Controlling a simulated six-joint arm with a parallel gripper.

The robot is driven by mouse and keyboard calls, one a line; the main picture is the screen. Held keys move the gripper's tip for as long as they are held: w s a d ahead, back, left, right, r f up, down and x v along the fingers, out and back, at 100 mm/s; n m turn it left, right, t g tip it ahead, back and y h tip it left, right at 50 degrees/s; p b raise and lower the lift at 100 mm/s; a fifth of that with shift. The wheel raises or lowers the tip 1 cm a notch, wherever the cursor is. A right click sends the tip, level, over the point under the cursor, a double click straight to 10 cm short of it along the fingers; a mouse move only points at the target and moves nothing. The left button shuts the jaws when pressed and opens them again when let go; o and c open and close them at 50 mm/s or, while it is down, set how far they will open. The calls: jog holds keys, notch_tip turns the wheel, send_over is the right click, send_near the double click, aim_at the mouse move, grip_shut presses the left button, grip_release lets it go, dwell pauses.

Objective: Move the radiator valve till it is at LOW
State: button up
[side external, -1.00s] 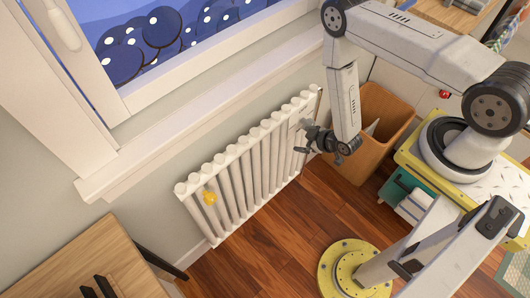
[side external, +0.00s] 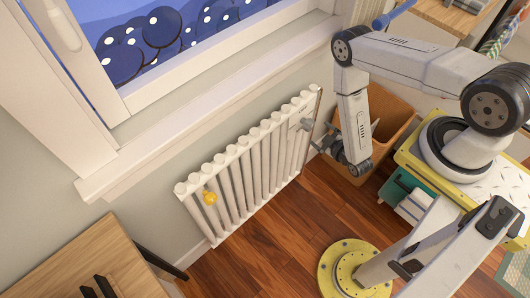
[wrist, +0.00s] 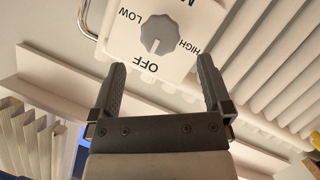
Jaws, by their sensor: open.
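The radiator valve is a grey knob (wrist: 157,32) on a white dial plate (wrist: 122,42) lettered LOW, OFF, HIGH and a partly cut-off word starting with M. The lettering appears turned over in the wrist view.
A brown open bin (side external: 395,125) stands behind my wrist. The window sill (side external: 200,120) runs above the radiator. A wooden desk (side external: 85,265) is at lower left. The wooden floor before the radiator is clear.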

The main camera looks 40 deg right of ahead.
aim_at(312, 127)
jog(key=shift+x, duration=3.75)
jog(key=shift+r, duration=0.1)
jog(key=c, duration=1.2)
